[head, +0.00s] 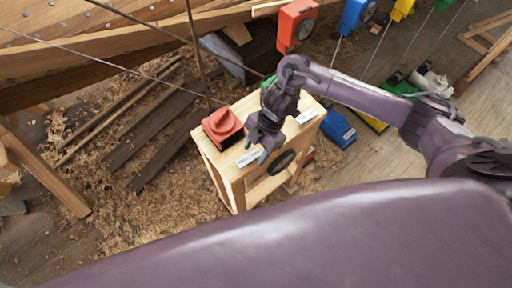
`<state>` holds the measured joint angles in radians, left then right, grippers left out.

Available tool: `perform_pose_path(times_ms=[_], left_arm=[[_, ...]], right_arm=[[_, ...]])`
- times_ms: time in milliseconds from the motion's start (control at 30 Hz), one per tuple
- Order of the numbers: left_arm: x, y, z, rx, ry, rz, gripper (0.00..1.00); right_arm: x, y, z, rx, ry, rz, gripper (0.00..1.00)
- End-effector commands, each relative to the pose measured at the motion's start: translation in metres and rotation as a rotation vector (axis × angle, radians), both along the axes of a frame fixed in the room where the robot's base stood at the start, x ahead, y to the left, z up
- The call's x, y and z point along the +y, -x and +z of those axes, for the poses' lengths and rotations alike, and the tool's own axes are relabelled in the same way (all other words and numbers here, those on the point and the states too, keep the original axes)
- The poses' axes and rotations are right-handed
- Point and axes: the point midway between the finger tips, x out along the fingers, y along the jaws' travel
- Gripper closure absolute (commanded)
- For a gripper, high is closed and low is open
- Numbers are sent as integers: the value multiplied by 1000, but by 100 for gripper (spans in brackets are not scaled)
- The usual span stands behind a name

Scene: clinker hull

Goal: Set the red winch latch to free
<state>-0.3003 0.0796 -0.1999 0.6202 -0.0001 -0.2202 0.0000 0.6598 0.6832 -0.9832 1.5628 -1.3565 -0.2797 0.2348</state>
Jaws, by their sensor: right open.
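A red box with a raised red handle-like top (222,127) sits on the left end of a pale wooden cabinet (238,176); it may be the winch latch, but its setting is too small to read. A red housing (297,24) hangs at the top, near the hull planks. My right gripper (262,153) is open and empty, pointing down over the cabinet top just right of the red box, apart from it. A white label (248,158) lies beside the fingers. My left gripper is out of view.
Blue (356,14) and yellow (402,9) housings hang to the right of the red one. Another blue box (338,128) is right of the cabinet. Thin lines cross the upper left above dark planks (165,135). Shavings cover the floor at left.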

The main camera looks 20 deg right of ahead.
Motion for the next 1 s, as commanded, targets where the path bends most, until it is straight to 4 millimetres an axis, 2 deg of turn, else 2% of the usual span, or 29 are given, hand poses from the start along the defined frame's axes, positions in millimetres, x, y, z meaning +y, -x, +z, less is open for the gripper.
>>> perform_pose_path(times_ms=[133, 167, 500, 767, 1000], left_arm=[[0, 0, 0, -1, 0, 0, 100], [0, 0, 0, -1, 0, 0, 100], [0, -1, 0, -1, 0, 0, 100], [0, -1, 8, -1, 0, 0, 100], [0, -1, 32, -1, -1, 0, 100]], right_arm=[[0, 0, 0, 0, 0, 0, 51], [0, 0, 0, 0, 0, 0, 54], [0, 0, 0, 0, 0, 0, 96], [2, 0, 4, -14, 35, 2, 96], [6, 2, 11, -59, 161, 3, 96]])
